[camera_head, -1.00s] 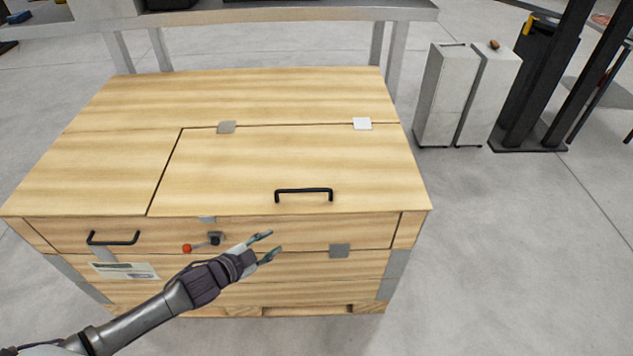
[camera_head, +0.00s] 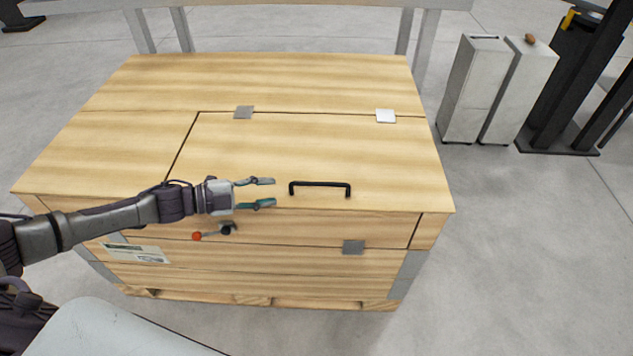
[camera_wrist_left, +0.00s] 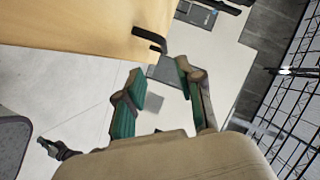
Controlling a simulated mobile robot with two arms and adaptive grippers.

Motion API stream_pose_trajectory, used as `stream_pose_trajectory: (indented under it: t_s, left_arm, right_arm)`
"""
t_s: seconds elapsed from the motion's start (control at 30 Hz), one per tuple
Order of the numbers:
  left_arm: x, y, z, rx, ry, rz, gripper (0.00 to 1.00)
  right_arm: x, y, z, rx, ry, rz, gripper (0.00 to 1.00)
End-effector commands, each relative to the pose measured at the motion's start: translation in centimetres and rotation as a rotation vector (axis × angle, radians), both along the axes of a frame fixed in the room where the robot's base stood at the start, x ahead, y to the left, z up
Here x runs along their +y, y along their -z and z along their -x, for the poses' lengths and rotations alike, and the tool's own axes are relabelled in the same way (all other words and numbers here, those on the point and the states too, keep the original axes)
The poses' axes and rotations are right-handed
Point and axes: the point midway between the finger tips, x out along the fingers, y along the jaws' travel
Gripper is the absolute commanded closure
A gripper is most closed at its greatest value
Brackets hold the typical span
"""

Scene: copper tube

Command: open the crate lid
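The wooden crate (camera_head: 260,255) stands ahead of me with its hinged lid (camera_head: 300,150) closed. A black bar handle (camera_head: 320,186) sits near the lid's front edge. It also shows in the left wrist view (camera_wrist_left: 150,40), at the edge of the wood. My left gripper (camera_head: 268,192) is just left of the handle, apart from it. Its fingers are spread and empty, also in the left wrist view (camera_wrist_left: 160,92). A latch lever with a red knob (camera_head: 197,236) is on the crate's front, below my left gripper.
Two metal hinge plates (camera_head: 244,112) (camera_head: 386,116) lie along the lid's back edge. Grey boxes (camera_head: 475,90) and a black stand (camera_head: 570,90) are at the back right. A table edge (camera_head: 300,4) runs behind the crate. The floor to the right is clear.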

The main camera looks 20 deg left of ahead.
Motion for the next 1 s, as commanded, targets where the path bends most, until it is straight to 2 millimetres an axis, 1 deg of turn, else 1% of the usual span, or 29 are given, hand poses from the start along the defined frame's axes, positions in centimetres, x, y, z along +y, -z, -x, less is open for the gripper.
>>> stream_pose_trajectory:
  t_s: [0.03, 0.1, 0.17, 0.23, 0.37, 0.5, 0.7, 0.83, 1.0]
  left_arm:
    - [1.0, -0.4, 0.1, -0.009, 0.017, -0.012, 0.63]
    - [1.5, -0.7, 0.3, -0.016, 0.036, -0.015, 0.63]
    - [1.4, -0.8, 0.3, -0.018, 0.043, -0.015, 0.63]
    - [0.9, -0.7, 0.0, -0.018, 0.046, -0.013, 0.63]
    - [-0.8, -0.4, -1.3, -0.020, 0.046, -0.013, 0.63]
    - [-3.3, 0.2, -3.0, -0.020, 0.046, -0.011, 0.63]
    - [-6.5, 1.2, -5.4, -0.019, 0.043, -0.013, 0.63]
    - [-8.0, 1.7, -6.5, -0.017, 0.043, -0.013, 0.63]
    - [-9.1, 2.1, -7.3, -0.016, 0.041, -0.015, 0.63]
  right_arm:
    - [0.0, 0.1, 0.0, -0.001, 0.000, 0.000, 1.00]
    - [0.0, 0.1, -0.1, -0.001, 0.000, 0.000, 1.00]
    - [0.1, 0.0, -0.1, -0.001, 0.000, 0.000, 1.00]
    - [0.1, -0.1, -0.1, -0.002, 0.000, -0.001, 1.00]
    - [0.1, -0.4, -0.1, -0.002, 0.000, -0.001, 1.00]
    - [0.1, -0.7, -0.1, -0.002, 0.000, -0.001, 1.00]
    - [0.1, -1.0, -0.1, -0.002, 0.000, -0.001, 1.00]
    - [0.2, -1.0, -0.1, -0.002, 0.000, -0.001, 1.00]
    - [0.2, -1.1, -0.1, -0.002, 0.000, -0.001, 1.00]
